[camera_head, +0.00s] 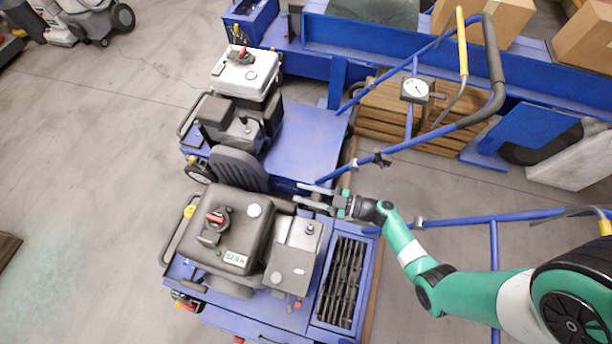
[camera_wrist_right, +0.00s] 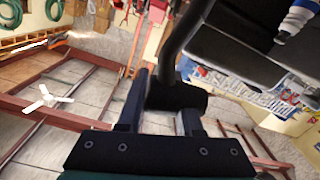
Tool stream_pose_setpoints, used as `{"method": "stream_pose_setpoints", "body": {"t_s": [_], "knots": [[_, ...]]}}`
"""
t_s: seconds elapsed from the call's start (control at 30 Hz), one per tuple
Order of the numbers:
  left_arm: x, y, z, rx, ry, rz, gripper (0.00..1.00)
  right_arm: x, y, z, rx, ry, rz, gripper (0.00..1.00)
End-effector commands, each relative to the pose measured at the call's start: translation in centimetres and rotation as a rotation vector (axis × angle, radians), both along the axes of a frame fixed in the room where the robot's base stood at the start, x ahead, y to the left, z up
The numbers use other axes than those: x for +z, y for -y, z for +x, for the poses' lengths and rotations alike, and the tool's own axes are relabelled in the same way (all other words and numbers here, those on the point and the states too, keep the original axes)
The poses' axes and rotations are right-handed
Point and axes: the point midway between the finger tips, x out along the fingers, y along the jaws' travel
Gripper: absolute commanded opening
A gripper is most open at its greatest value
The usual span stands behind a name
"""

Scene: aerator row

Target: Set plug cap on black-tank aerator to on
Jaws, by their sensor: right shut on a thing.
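The black-tank aerator (camera_head: 178,262) is the nearer blue machine, with a black tank (camera_head: 238,232), a red-topped cap and a small label. My right gripper (camera_head: 303,196) is at the far right corner of its engine. In the right wrist view my gripper (camera_wrist_right: 165,103) is shut on a black cylinder, which looks like the plug cap (camera_wrist_right: 178,97). A thick black lead (camera_wrist_right: 183,35) curves up from it. A white and blue rod (camera_wrist_right: 297,20), perhaps the spark plug, sits at upper right, apart from the cap. In the head view the cap is too small to make out. My left gripper is out of view.
A white-tank aerator (camera_head: 243,75) stands just behind. Blue handle bars with a gauge (camera_head: 414,89) rise right of the machines, close to my right arm. Wooden pallets (camera_head: 390,110) and boxes (camera_head: 492,20) lie at the back.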

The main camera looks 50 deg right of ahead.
Motion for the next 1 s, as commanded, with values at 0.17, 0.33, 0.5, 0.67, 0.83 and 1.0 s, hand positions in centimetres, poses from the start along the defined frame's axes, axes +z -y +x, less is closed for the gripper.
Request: {"method": "stream_pose_setpoints", "body": {"t_s": [0.17, 0.33, 0.5, 0.67, 0.83, 1.0], "knots": [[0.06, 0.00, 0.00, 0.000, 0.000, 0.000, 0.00, -0.17, -0.18, -0.09, 0.000, 0.002, -0.018, 0.00], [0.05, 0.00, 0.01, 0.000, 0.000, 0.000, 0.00, -0.19, -0.17, -0.09, 0.000, 0.003, -0.019, 0.00], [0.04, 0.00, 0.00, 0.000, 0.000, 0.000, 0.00, -0.19, -0.16, -0.08, 0.000, 0.002, -0.018, 0.40], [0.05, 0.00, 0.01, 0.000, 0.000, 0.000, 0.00, -0.14, -0.14, -0.07, -0.001, 0.004, -0.018, 0.65], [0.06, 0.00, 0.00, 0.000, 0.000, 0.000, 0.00, -0.08, -0.13, -0.05, 0.000, 0.005, -0.018, 0.65], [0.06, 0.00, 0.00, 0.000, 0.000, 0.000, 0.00, -0.05, -0.12, -0.05, 0.000, 0.006, -0.018, 0.65]]}}
